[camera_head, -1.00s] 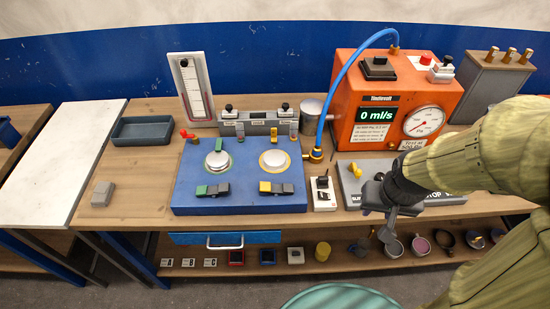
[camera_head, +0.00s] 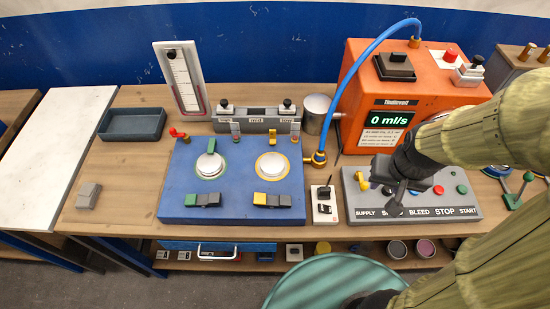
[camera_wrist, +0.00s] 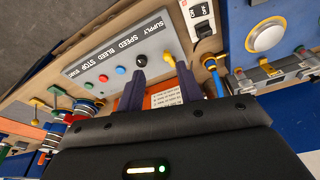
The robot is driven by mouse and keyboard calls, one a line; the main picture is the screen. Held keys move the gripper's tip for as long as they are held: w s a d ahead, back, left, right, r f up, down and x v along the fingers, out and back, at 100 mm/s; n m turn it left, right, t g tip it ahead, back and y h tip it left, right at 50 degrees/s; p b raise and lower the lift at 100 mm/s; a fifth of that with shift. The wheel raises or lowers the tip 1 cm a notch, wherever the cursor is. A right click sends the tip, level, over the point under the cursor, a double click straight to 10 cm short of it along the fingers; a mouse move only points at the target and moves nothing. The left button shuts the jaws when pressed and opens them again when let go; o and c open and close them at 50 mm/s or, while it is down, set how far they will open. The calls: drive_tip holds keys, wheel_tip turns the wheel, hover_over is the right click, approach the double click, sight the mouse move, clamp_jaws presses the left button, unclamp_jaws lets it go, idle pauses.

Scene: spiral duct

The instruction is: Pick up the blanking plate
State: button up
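I cannot tell for certain which thing is the blanking plate. Two round silver discs sit on the blue box: one in a green ring (camera_head: 210,165) and one in a yellow ring (camera_head: 271,165). The yellow-ringed disc also shows in the wrist view (camera_wrist: 265,36). My gripper (camera_head: 395,203) hangs over the grey control panel (camera_head: 452,205), right of both discs. In the wrist view my gripper (camera_wrist: 160,88) has its two dark fingers apart, with nothing between them; the orange machine shows behind the gap.
The orange machine (camera_head: 365,95) stands behind the panel, and its blue hose (camera_head: 345,72) arches down to a brass fitting. A dark tray (camera_head: 133,124) and a small grey block (camera_head: 88,195) are at left. Bare wood lies between them. A lower shelf holds round cups (camera_head: 426,248).

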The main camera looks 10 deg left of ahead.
drive_tip(key=shift+o, duration=0.4)
drive_tip(key=shift+s, duration=0.2)
drive_tip(key=o, duration=1.3)
drive_tip(key=w+a+n+b, duration=0.1)
drive_tip(key=w+a+n, duration=0.1)
drive_tip(key=w+a, duration=0.2)
drive_tip(key=shift+w+a, duration=0.2)
drive_tip(key=shift+w, duration=0.05)
drive_tip(key=shift+c, duration=0.2)
drive_tip(key=n+g+b, duration=0.3)
drive_tip(key=n+b, duration=0.1)
drive_tip(key=n, duration=0.4)
hover_over(272, 163)
drive_tip(key=f, duration=0.1)
drive_tip(key=shift+w, duration=0.1)
drive_tip(key=shift+a+f, duration=0.1)
wheel_tip(272, 163, down, 12)
drive_tip(key=p, duration=0.3)
drive_tip(key=shift+f+p, duration=0.1)
drive_tip(key=shift+p, duration=0.2)
